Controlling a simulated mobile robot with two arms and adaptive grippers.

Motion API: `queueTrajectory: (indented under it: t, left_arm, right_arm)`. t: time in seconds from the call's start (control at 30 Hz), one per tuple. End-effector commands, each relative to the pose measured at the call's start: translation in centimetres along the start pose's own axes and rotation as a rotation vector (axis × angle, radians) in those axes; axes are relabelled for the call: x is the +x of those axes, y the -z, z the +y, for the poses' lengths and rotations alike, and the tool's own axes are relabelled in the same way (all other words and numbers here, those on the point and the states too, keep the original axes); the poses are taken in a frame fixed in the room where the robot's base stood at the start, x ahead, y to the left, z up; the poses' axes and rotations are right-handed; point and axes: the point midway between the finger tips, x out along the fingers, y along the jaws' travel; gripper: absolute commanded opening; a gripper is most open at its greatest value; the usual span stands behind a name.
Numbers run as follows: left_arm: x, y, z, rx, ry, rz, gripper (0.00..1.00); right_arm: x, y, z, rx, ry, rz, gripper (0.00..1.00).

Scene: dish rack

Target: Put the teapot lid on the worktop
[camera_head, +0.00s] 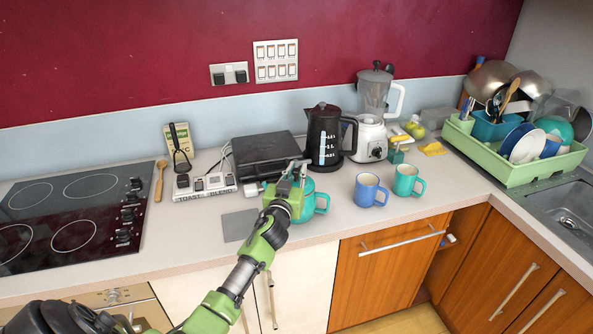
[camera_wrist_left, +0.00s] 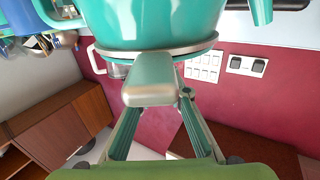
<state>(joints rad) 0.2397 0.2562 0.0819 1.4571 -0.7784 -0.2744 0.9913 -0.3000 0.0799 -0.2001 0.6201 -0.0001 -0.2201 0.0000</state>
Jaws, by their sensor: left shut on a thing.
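The teal teapot (camera_head: 320,203) stands on the worktop (camera_head: 340,225), partly hidden behind my left gripper. Its handle shows on the right. My left gripper (camera_head: 297,172) is directly over the teapot's top. In the left wrist view the teapot's rounded body (camera_wrist_left: 150,22) fills the top of the picture, with a metallic rim (camera_wrist_left: 170,51) at its edge. My left gripper's fingers are shut on the teal knob of the teapot lid (camera_wrist_left: 150,82). I cannot tell whether the lid is seated on the pot or lifted slightly. My right gripper is not in view.
A blue mug (camera_head: 368,190) and a teal mug (camera_head: 405,181) stand right of the teapot. A black kettle (camera_head: 322,135) and a black appliance (camera_head: 262,155) stand behind. A grey mat (camera_head: 238,226) lies to its left. The hob (camera_head: 70,215) is far left, the green dish rack (camera_head: 520,172) far right.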

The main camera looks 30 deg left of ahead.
Motion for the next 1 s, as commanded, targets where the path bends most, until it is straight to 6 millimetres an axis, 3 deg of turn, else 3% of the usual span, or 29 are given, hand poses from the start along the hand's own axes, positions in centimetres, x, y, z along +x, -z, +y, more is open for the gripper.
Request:
queueTrajectory:
  t: [0.23, 0.27, 0.3, 0.33, 0.8, 1.0]
  left_arm:
    - [0.0, -0.5, 0.0, -0.001, 0.0, 0.001, 0.0]
    - [0.0, -0.4, 0.0, -0.001, 0.0, 0.0, 0.22]
    - [0.0, -0.3, 0.0, -0.001, 0.0, 0.0, 0.32]
    - [0.0, -0.3, 0.0, -0.001, 0.0, 0.0, 0.34]
    - [0.0, -0.3, 0.0, 0.003, 0.0, -0.001, 0.34]
    - [-3.2, -0.9, 0.0, -0.001, -0.001, -0.001, 0.34]
  right_arm:
    - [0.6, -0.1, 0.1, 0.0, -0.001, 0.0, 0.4]
    - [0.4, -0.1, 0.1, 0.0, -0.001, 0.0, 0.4]
    - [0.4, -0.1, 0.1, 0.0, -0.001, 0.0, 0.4]
    - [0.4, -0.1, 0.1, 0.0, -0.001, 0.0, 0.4]
    - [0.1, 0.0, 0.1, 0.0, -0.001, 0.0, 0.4]
    - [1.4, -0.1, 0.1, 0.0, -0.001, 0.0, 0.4]
